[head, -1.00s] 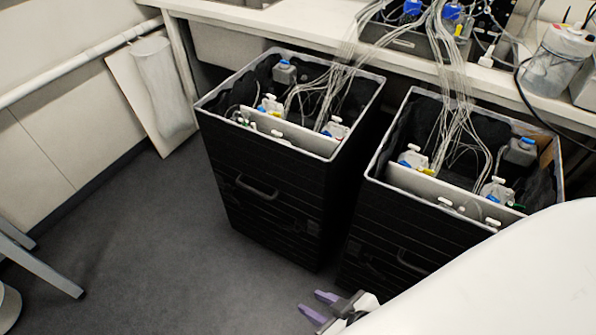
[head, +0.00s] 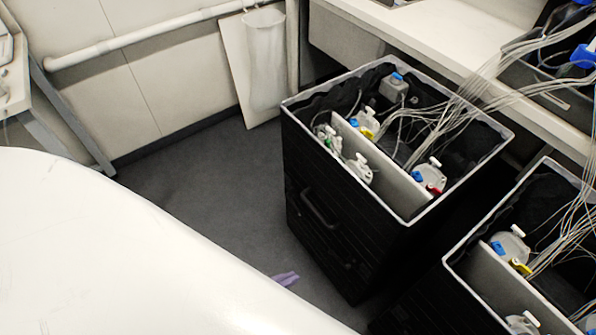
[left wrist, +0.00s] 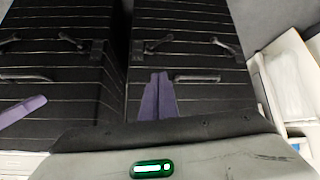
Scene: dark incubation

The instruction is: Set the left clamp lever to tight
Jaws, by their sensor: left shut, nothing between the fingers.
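Another purple finger (left wrist: 22,111) at left appears to be my right gripper's.
A second black box (head: 455,295) stands at the right, with similar fittings. Thin tubes (head: 470,97) run from both boxes up to the bench (head: 440,35). The grey floor (head: 200,180) left of the nearer box is clear. A clear bag (head: 265,60) hangs by the wall.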

